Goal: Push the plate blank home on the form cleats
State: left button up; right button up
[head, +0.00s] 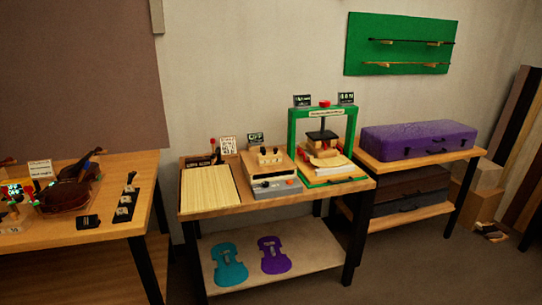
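A green press frame (352,135) stands on the middle bench, with a dark screw and a dark pressing block (323,135) raised inside it. Under the block lies pale wood, a light sheet (335,161) with a tan piece (324,150) on top; this may be the plate blank on its form. The cleats are too small to make out, and I cannot tell how the blank sits on them. To the left, a wooden block with dark knobs (269,157) rests on a grey unit (277,188). Neither of my grippers is in view.
Pale strips (208,190) fill the middle bench's left end. Its lower shelf holds a teal violin-shaped template (229,264) and a purple one (274,255). A violin (72,187) lies on the left bench. A purple case (418,139) sits on the right bench. Little bench top is free.

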aim_at(211, 188)
jog(key=i+l+u, duration=0.3)
jog(key=i, duration=0.25)
jog(key=i+l+u, duration=0.3)
jog(key=i+l, duration=0.25)
